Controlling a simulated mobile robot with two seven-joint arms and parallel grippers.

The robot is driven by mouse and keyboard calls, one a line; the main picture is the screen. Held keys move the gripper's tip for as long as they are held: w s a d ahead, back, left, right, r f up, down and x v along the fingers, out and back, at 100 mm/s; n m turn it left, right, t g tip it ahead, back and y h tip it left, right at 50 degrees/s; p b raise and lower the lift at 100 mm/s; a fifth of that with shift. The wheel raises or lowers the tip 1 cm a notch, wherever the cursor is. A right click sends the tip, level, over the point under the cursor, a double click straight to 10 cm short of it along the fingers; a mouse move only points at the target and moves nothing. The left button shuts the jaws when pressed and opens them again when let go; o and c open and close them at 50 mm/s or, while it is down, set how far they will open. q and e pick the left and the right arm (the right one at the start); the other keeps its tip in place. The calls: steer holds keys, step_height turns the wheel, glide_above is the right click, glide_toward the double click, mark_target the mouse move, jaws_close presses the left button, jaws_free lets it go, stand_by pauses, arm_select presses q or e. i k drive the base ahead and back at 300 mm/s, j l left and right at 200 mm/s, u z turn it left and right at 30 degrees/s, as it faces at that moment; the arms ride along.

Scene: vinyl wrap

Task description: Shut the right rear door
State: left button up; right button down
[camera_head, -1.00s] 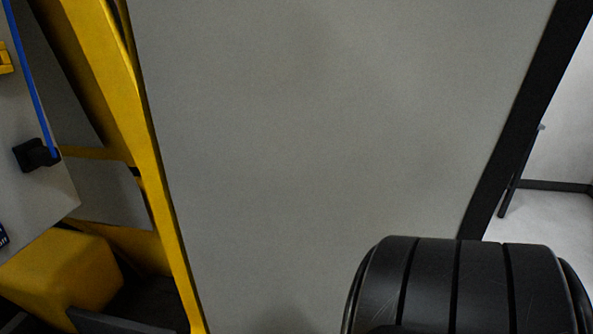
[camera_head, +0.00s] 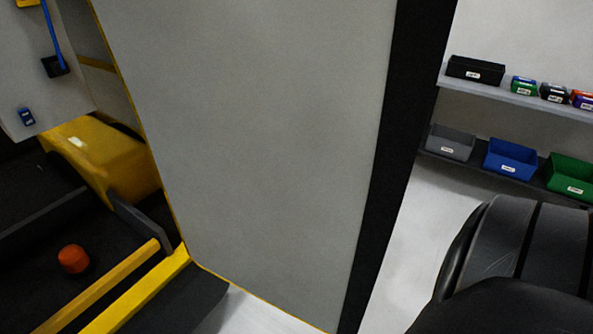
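A large grey door panel (camera_head: 250,130) with a black edge strip (camera_head: 395,150) and thin yellow trim fills the middle of the head view. It stands open, at an angle to the yellow sill (camera_head: 135,295) at its lower left. To its left I see into a dark interior. A black rounded part of my own arm shows at the lower right, in front of the floor and apart from the door in the picture. Neither gripper is in view, and I cannot see the door's handle.
At the right, shelves (camera_head: 520,100) hold several bins, including a blue bin (camera_head: 511,160). Pale floor (camera_head: 420,240) is clear beside the door.

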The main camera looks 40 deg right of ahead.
mark_target(283, 138)
steer(key=k+l+u, duration=0.15)
steer(key=l, duration=0.25)
steer(key=k+l+u, duration=0.15)
steer(key=l, duration=0.25)
steer(key=k+l+u, duration=0.15)
steer(key=l, duration=0.2)
steer(key=k+l+u, duration=0.1)
steer(key=l, duration=0.3)
steer(key=k+l+u, duration=0.15)
steer(key=i+l+u, duration=0.1)
steer(key=l, duration=0.45)
steer(key=i+l+u, duration=0.1)
steer(key=l, duration=0.5)
steer(key=k+j, duration=0.25)
steer(key=j, duration=0.15)
